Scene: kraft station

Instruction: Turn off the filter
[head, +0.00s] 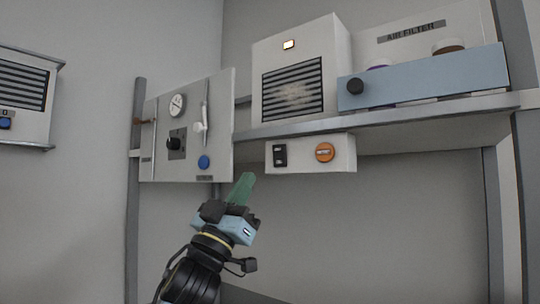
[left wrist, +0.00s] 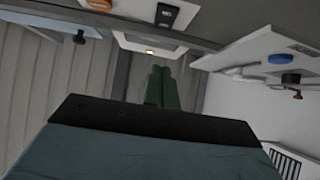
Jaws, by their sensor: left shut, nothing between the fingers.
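The filter unit (head: 335,50) is a white box with a dark, dusty grille (head: 292,90) and a small lit lamp (head: 289,44), standing on the shelf. Under the shelf edge, a white control box (head: 345,165) carries a black rocker switch (head: 280,155) and an orange knob (head: 325,152). The switch also shows at the top of the left wrist view (left wrist: 166,16), with part of the orange knob (left wrist: 100,4). My left gripper (head: 244,181), with green fingers, is shut and empty, below and left of the switch, apart from it. It also shows in the left wrist view (left wrist: 161,73). My right gripper is not in view.
A grey panel (head: 220,120) with a gauge, black knob, lever and blue button (head: 204,162) hangs left of the filter. A blue drawer-like front (head: 425,75) with a black knob stands at right on the shelf (head: 440,112). Space below the control box is clear.

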